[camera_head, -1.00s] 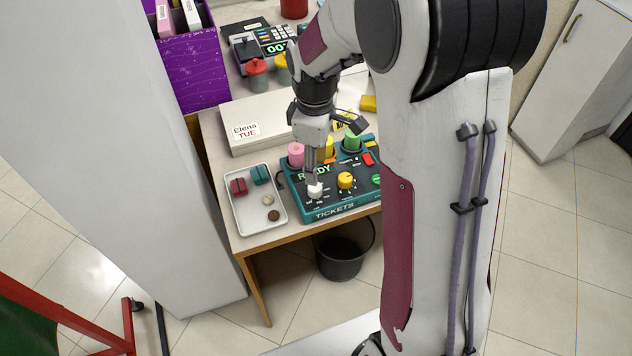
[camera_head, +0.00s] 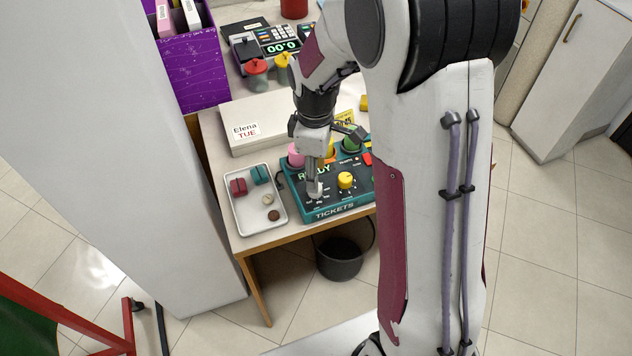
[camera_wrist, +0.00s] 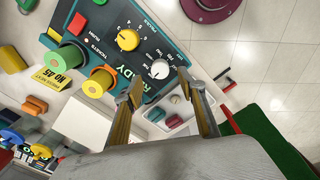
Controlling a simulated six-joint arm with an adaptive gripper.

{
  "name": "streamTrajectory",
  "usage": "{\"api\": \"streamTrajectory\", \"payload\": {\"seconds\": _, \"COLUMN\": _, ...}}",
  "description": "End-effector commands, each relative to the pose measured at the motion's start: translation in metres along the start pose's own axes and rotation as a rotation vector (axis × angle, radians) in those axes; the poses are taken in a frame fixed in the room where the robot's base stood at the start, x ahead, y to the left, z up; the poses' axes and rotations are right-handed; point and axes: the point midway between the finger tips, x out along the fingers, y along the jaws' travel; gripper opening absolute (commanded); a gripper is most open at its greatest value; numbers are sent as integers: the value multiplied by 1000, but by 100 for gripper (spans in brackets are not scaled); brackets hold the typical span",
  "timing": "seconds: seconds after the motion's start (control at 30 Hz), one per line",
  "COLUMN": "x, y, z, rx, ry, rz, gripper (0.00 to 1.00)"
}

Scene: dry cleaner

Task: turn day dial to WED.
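The teal ticket machine (camera_head: 340,209) stands on the table, with a black top and a lit READY display. Its white dial (camera_head: 314,188) is near the front left corner and also shows in the wrist view (camera_wrist: 160,69). Short labels ring it, too small to read for certain. A yellow dial (camera_head: 345,180) is to its right. My gripper (camera_head: 318,181) points down over the white dial and partly hides it. In the wrist view my gripper (camera_wrist: 165,86) is open, the dial between and just beyond the fingertips; contact cannot be told.
Pink (camera_head: 296,156) and green (camera_head: 351,142) rolls stand behind the dials. A metal tray (camera_head: 245,215) with small items lies left of the machine. A white box (camera_head: 262,118) labelled "Elena TUE" lies behind. A black bin (camera_head: 339,258) is below the table edge.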

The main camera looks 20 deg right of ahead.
Motion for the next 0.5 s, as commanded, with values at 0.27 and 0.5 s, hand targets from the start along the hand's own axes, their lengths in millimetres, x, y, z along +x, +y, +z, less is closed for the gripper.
{"api": "streamTrajectory", "payload": {"seconds": 0.27, "x": 32, "y": 0, "z": 0, "rx": 0, "ry": -1, "rz": -2, "gripper": 40}}
{"api": "streamTrajectory", "payload": {"seconds": 0.5, "x": 46, "y": 0, "z": 0, "rx": 0, "ry": 0, "rz": -1, "gripper": 40}}
